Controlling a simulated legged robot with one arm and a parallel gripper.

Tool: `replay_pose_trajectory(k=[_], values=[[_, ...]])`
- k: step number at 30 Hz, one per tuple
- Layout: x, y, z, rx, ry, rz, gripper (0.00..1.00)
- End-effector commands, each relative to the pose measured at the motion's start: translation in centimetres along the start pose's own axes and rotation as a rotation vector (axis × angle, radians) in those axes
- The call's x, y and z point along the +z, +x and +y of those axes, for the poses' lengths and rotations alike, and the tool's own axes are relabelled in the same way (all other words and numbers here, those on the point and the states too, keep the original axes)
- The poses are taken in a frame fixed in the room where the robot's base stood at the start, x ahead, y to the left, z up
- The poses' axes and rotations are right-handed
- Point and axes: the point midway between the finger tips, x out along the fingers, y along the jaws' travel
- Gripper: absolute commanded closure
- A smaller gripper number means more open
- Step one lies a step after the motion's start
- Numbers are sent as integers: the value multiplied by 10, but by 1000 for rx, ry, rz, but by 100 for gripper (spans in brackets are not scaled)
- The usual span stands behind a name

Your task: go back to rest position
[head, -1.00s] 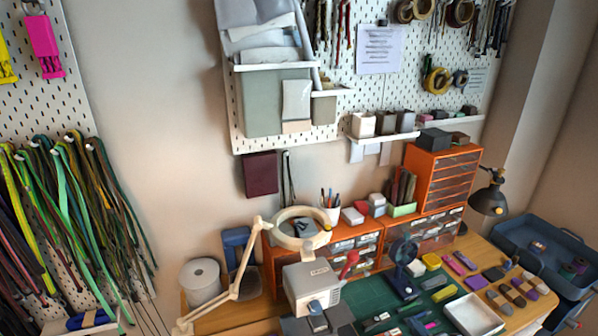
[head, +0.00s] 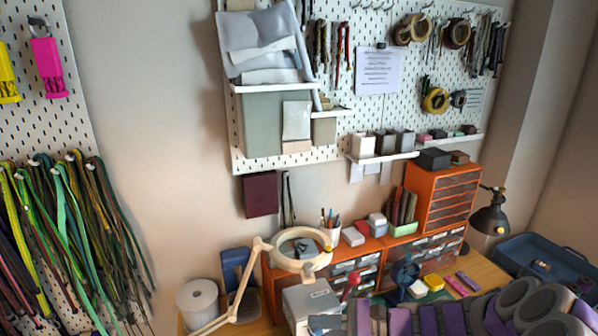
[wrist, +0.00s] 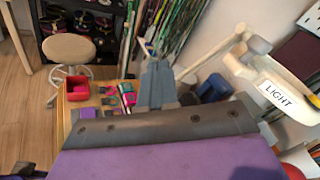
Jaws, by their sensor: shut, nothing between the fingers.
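My gripper (wrist: 157,88) shows in the wrist view as a grey-blue pair of fingers held together above the desk, with nothing between them. My purple and grey arm fills the lower part of that view. In the head view my arm lies across the lower right, over the front of the desk. It hides the white tray and most of the green mat there. The fingertips are hard to make out in the head view.
The ring lamp (head: 300,248) stands close by; its "LIGHT" label (wrist: 281,94) shows in the wrist view. Orange drawers (head: 440,200) and a black lamp (head: 490,215) stand behind. A red bin (wrist: 76,88) sits on the desk; a stool (wrist: 72,50) stands beyond.

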Motion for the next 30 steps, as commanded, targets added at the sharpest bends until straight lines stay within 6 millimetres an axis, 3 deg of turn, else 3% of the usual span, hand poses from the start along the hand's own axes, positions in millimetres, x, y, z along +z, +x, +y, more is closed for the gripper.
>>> replay_pose_trajectory(k=[1,6,14,20,30], values=[[20,10,9,75,-50,-2,100],[69,28,53,317,-187,6,100],[118,22,123,673,-385,68,100],[139,-6,167,927,-525,156,100],[162,-85,216,1305,-712,370,100]])
